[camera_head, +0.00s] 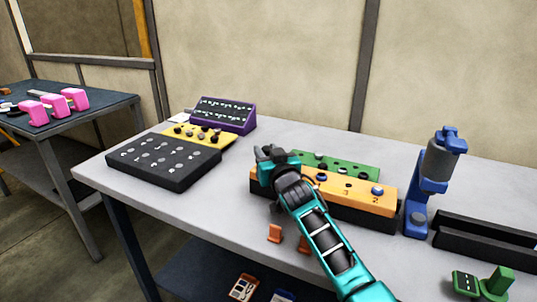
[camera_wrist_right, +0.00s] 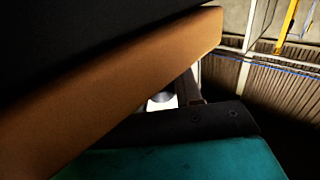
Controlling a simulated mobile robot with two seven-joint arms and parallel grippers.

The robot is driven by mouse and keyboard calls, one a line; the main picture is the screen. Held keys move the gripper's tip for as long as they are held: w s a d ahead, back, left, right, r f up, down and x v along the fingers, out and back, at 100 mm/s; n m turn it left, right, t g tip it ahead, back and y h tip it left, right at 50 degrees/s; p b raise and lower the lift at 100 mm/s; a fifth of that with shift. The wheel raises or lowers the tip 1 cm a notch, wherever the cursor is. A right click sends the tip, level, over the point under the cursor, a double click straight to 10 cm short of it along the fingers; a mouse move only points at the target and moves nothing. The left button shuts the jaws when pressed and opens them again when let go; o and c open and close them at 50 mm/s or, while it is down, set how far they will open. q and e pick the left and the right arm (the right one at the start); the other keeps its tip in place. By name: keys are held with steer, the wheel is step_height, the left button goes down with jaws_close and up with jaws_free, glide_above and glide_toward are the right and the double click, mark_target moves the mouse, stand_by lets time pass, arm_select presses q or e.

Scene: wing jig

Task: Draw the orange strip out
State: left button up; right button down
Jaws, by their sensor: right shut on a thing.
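The orange strip (camera_head: 332,191), marked with numbers and bearing several dark and blue knobs, lies along the top of a long black block (camera_head: 368,216) on the table. My right gripper (camera_head: 270,154) is at the strip's left end and is shut on it; the fingers and arm hide that end. In the right wrist view the orange strip (camera_wrist_right: 110,88) crosses close to the camera as a broad slanted band, with a dark surface above it. The contact of the fingertips is hidden there. My left gripper is not in view.
A green panel (camera_head: 340,165) stands right behind the strip. A blue stand (camera_head: 433,180) and black rails (camera_head: 490,240) are to the right. A black panel (camera_head: 163,161), yellow panel (camera_head: 222,138) and purple box (camera_head: 226,113) are at left. Small orange pieces (camera_head: 275,233) sit at the front.

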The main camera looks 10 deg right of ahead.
steer(key=shift+a+r, duration=0.15)
steer(key=shift+a, duration=0.05)
steer(key=c, duration=1.1)
jaws_free()
steer(key=shift+w, duration=0.1)
steer(key=shift+o, duration=1.3)
steer(key=shift+a, duration=0.1)
steer(key=shift+r, duration=0.4)
step_height(320, 180, up, 19)
steer(key=p, duration=0.2)
steer(key=shift+p, duration=0.3)
